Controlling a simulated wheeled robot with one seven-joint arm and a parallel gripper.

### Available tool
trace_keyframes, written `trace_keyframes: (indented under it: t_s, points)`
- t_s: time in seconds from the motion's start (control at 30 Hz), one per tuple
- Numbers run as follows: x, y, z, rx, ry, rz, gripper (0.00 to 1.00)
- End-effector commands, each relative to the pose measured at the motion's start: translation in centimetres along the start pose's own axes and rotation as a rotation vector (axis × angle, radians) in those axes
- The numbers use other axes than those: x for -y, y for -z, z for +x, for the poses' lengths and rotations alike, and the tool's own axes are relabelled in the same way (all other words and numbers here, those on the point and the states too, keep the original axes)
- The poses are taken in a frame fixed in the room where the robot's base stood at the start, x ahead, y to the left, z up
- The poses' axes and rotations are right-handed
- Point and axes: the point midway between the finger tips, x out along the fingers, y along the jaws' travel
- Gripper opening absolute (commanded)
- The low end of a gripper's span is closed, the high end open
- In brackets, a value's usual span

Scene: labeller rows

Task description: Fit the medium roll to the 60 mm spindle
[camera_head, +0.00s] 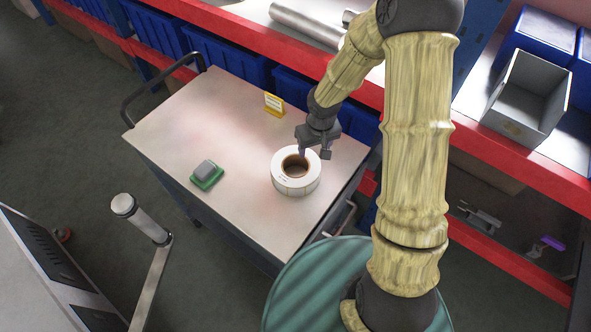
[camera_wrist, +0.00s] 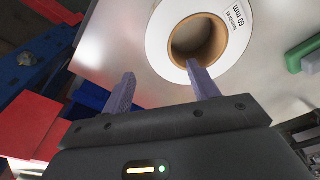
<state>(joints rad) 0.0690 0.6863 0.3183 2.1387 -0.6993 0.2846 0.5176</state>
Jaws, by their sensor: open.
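A white label roll (camera_head: 283,185) with a brown cardboard core lies flat on the cart top. In the wrist view the roll (camera_wrist: 160,45) carries a tag reading "60 mm". My gripper (camera_head: 314,154) is open at the far right side of the roll. In the wrist view my gripper (camera_wrist: 161,68) has one finger by the core opening and the other outside the roll's edge; whether either touches is unclear. A grey cylinder with a round cap (camera_head: 146,224), apparently a spindle, stands by the labeller (camera_head: 45,270) at lower left. No size mark on it is legible.
The cart top (camera_head: 185,125) also holds a green block with a grey top (camera_head: 207,175) and a yellow sign (camera_head: 274,104). A red-beamed shelf (camera_head: 240,50) with blue bins runs behind the cart. A grey bin (camera_head: 530,95) stands on the right shelf.

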Motion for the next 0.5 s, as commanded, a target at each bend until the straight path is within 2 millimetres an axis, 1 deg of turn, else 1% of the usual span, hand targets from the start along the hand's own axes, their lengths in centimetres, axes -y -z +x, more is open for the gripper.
trace_keyframes:
  t_s: [0.03,0.1,0.2,0.5]
  points:
    - [0.1,-0.1,1.0,0.004,0.001,-0.003,0.60]
    - [0.1,-0.1,2.1,0.003,0.001,-0.002,0.60]
    - [0.1,-0.1,3.0,0.002,0.001,-0.002,0.60]
    - [0.0,0.0,3.3,0.000,0.000,0.000,0.60]
